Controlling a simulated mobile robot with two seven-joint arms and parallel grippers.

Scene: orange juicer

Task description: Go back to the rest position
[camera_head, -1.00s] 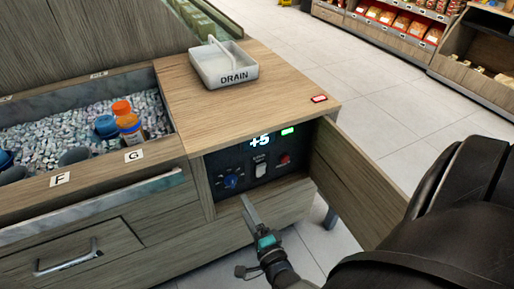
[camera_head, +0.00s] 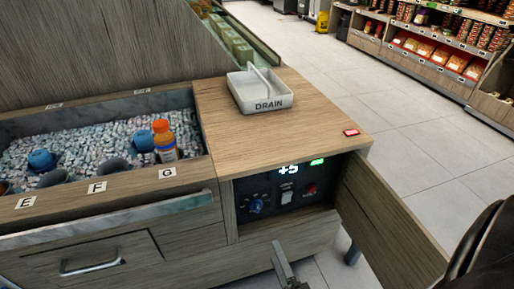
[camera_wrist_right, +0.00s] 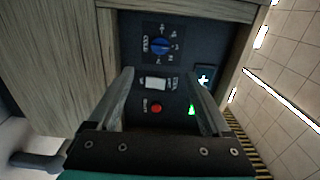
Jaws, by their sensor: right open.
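My right gripper (camera_head: 283,262) shows at the bottom of the head view, below and in front of the control panel (camera_head: 270,203). In the right wrist view its two fingers (camera_wrist_right: 165,100) are apart with nothing between them. The panel shows beyond them, with a blue knob (camera_wrist_right: 160,45), a white switch (camera_wrist_right: 155,84), a red button (camera_wrist_right: 156,108) and a green light (camera_wrist_right: 192,110). In the head view the panel's display (camera_head: 288,169) reads +5. My left gripper is in neither view.
The hinged door (camera_head: 385,225) stands open right of the panel. A white DRAIN tray (camera_head: 262,101) sits on the wooden top (camera_head: 300,130). An orange-capped bottle (camera_head: 165,142) stands in the pebble-filled bin (camera_head: 95,145) at left. Open tiled floor (camera_head: 400,120) lies to the right.

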